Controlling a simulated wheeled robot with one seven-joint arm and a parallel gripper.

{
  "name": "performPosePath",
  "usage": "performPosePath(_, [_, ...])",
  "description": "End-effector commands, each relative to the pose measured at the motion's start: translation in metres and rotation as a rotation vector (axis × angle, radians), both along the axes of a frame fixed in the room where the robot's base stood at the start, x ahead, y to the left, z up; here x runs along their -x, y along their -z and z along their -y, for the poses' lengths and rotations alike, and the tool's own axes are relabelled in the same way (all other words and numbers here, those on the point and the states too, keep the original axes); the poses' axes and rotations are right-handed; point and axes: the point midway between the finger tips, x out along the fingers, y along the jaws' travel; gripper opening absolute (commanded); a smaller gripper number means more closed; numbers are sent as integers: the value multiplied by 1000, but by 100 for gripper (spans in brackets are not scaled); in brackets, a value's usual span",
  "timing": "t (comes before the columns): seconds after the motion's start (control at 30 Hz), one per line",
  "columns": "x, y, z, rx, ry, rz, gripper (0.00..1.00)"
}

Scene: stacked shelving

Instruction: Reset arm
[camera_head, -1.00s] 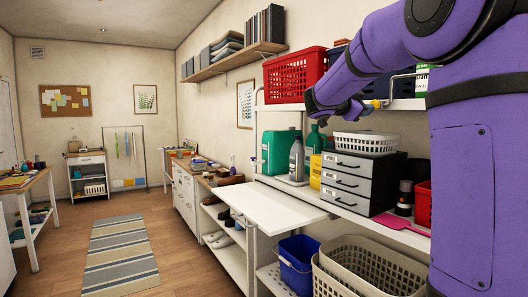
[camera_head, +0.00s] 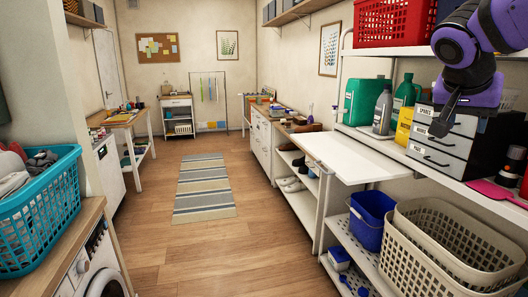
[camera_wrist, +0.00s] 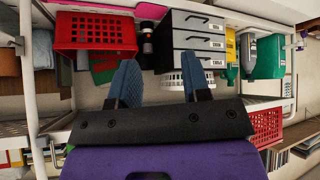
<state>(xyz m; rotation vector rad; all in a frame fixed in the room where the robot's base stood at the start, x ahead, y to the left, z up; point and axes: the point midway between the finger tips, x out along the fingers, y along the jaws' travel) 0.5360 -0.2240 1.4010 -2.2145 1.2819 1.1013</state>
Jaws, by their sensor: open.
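My gripper (camera_head: 442,122) hangs at the end of my purple arm at the right of the head view, in front of the grey drawer unit (camera_head: 437,150). In the wrist view my gripper (camera_wrist: 158,75) shows two blue-grey fingers spread apart, with nothing held between them. That view is upside down. The drawer unit (camera_wrist: 200,42) lies beyond the right finger, and a white basket (camera_wrist: 172,80) shows behind that finger, partly hidden. In the head view my arm covers part of the drawer unit's top.
A red basket (camera_head: 394,22) stands on the upper shelf near my arm. Green containers (camera_head: 366,102) and a grey bottle (camera_head: 383,111) stand left of the drawers. A white board (camera_head: 350,160) juts out. A turquoise laundry basket (camera_head: 40,212) stands at left. The floor (camera_head: 215,250) between is clear.

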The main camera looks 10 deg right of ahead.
Motion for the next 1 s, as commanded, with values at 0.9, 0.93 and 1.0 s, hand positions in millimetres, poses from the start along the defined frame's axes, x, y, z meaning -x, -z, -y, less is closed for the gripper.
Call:
performPosePath(0.9, [106,84,-155,-187,-997,-168,44])
performPosePath(0.93, [106,84,-155,-187,-997,-168,44])
performPosePath(1.0, [106,84,-155,-187,-997,-168,44])
